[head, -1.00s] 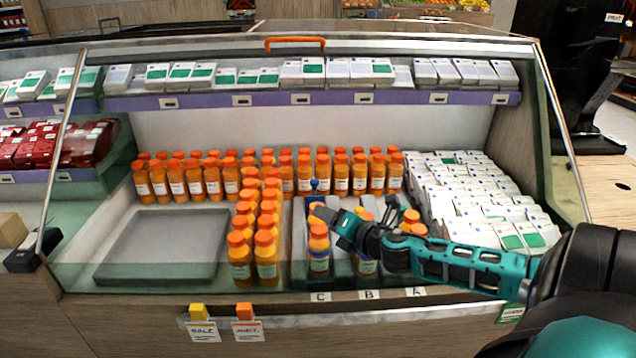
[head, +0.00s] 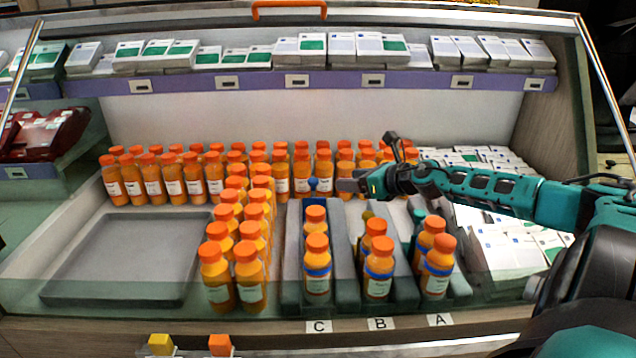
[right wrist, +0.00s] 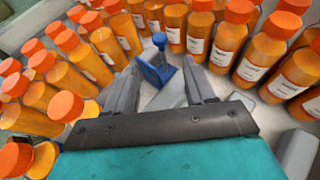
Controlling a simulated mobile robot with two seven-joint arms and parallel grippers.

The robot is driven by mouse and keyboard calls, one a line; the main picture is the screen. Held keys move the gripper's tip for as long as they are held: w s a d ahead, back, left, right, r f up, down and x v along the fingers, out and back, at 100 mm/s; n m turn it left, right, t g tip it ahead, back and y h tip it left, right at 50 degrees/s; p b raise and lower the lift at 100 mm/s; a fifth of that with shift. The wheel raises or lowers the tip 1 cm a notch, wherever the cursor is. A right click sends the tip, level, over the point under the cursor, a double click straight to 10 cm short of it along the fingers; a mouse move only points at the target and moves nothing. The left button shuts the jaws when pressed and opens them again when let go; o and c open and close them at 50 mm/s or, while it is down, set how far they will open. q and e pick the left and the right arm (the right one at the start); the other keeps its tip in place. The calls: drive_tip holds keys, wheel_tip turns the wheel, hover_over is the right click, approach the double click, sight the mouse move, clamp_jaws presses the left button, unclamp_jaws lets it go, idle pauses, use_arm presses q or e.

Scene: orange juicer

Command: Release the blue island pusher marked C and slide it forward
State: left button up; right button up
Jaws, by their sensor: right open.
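The blue pusher of lane C (head: 313,184) stands at the back of its lane, its round knob up, behind the bottles of that lane. It also shows in the right wrist view (right wrist: 153,72). My right gripper (head: 347,186) is in the head view just right of the pusher, reaching in from the right. In the right wrist view its two fingers (right wrist: 162,64) are apart, with the pusher between and slightly beyond the tips. Gaps show on both sides of it. The label C (head: 319,326) is on the front edge. My left gripper is not in view.
Orange-capped bottles (head: 232,255) stand in rows left of lane C and along the back. Lanes B and A hold bottles (head: 378,268) on the right. White boxes (head: 497,235) fill the far right. A grey tray (head: 125,255) lies empty at left.

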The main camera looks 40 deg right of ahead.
sight(315, 180)
drive_tip(key=b+x, duration=0.2)
drive_tip(key=x, duration=0.9)
drive_tip(key=shift+b, duration=0.4)
drive_tip(key=shift+x, duration=0.8)
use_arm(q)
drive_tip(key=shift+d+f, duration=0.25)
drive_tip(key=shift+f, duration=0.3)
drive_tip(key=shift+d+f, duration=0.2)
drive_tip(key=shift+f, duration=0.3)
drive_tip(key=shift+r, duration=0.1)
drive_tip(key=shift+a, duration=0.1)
use_arm(e)
clamp_jaws()
